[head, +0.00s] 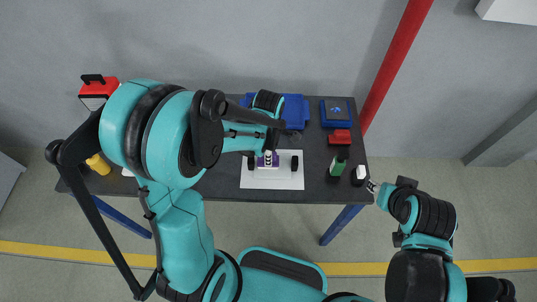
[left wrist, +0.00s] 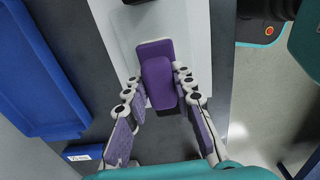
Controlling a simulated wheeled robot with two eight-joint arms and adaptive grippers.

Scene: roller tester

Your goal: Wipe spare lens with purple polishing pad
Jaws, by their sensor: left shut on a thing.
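The purple polishing pad (left wrist: 159,82) sits between the fingers of my left gripper (left wrist: 160,100) in the left wrist view. The gripper is shut on it, over a white plate (left wrist: 195,60). In the head view the purple pad (head: 262,162) is small and partly covered by my left gripper (head: 268,158), and the white plate (head: 285,180) lies on the dark table. My right gripper (head: 373,187) is just off the table's right edge, too small to tell open or shut.
The dark table (head: 225,190) carries a blue tray (head: 295,110) behind the plate. A yellow item (head: 98,164) lies at the left.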

